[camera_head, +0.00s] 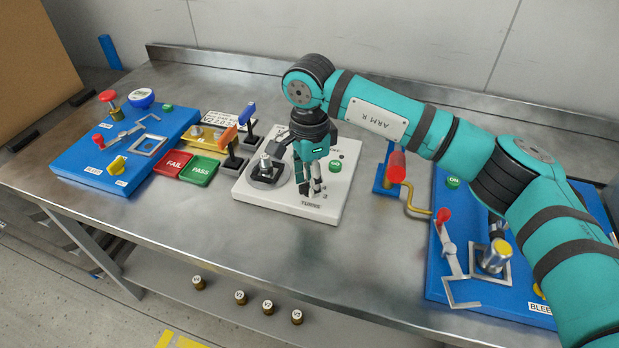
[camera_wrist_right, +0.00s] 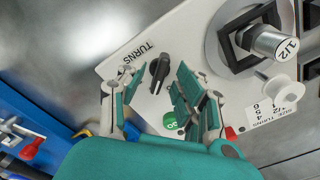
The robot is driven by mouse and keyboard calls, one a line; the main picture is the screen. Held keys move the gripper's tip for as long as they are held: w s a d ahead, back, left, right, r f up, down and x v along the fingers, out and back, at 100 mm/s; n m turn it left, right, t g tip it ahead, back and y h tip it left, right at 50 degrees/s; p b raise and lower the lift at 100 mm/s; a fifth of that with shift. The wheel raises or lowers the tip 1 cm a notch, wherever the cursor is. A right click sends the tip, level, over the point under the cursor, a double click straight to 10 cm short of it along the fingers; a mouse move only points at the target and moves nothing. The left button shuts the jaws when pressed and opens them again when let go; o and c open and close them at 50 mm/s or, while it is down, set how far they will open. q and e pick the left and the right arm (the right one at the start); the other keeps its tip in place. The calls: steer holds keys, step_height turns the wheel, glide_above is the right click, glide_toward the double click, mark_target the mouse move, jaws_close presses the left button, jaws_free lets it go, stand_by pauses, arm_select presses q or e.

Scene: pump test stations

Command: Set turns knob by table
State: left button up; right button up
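The turns knob (camera_wrist_right: 160,70) is a small black pointer knob on a white panel (camera_wrist_right: 200,28) marked TURNS. My right gripper (camera_wrist_right: 158,78) is open. In the right wrist view its teal and grey fingers sit on either side of the knob, with gaps showing; I cannot tell whether they touch it. In the head view the right gripper (camera_head: 312,188) points down over the white panel (camera_head: 290,200), and its fingers mostly hide the knob. A small size and turns table (camera_wrist_right: 266,108) is printed on the panel, its numbers partly readable. My left gripper is not in view.
A silver fitting marked 1/2 (camera_wrist_right: 272,44) stands in a black holder on the panel. A green button (camera_head: 335,166) is behind the gripper. Blue stations (camera_head: 75,160) stand left and right. FAIL (camera_head: 173,163) and PASS (camera_head: 201,171) pads lie left.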

steer(key=shift+r, duration=0.2)
step_height(320, 180, up, 12)
steer(key=shift+f, duration=0.2)
stand_by(0.5)
